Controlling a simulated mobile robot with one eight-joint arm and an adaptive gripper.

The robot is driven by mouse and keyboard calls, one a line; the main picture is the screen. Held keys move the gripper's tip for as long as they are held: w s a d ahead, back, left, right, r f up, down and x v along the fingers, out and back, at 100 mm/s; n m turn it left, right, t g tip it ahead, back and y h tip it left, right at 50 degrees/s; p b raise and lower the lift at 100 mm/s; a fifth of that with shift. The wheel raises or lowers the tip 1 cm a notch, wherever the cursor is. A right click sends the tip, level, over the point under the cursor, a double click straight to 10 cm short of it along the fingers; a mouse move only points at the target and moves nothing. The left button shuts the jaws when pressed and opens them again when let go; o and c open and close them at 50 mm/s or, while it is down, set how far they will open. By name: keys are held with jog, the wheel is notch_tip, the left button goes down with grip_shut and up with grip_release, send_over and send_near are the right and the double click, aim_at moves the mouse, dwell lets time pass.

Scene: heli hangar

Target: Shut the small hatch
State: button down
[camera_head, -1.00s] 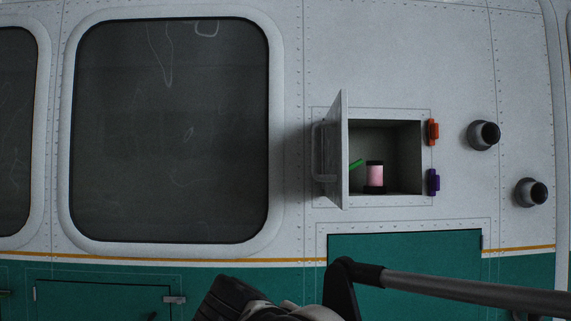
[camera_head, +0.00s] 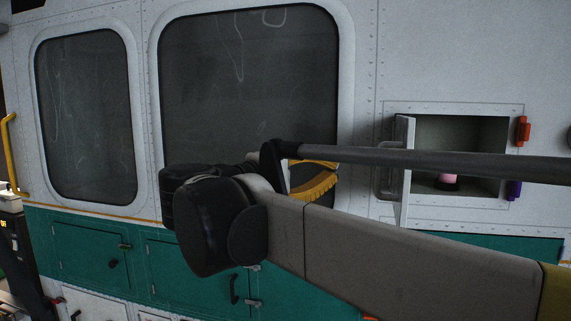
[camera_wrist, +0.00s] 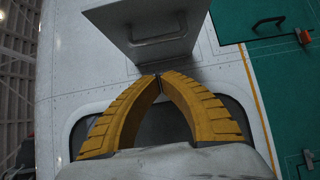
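The small hatch door (camera_head: 405,131) stands open, swung out from the left side of its square opening (camera_head: 462,130) in the white hull. Its handle (camera_head: 387,172) is on the outer face, to the left. In the wrist view the hatch door (camera_wrist: 121,30) fills the top middle, with its handle (camera_wrist: 158,38) facing me. My gripper (camera_wrist: 158,78) has its yellow ribbed fingers together at the tips with nothing between them. Its tips appear just short of the door. In the head view my gripper (camera_head: 320,180) is left of the door, partly hidden by my arm.
Inside the opening is a pink spool-like item (camera_head: 446,181). An orange latch (camera_head: 523,130) and a purple latch (camera_head: 514,190) sit on the opening's right side. A large dark window (camera_head: 250,80) lies left. Teal panels (camera_head: 195,275) run below.

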jog(key=w+d+p, duration=0.1)
jog(key=d+p, duration=0.1)
jog(key=d, duration=0.4)
jog(key=shift+d, duration=0.4)
jog(key=shift+w+f, duration=0.1)
jog(key=shift+d, duration=0.1)
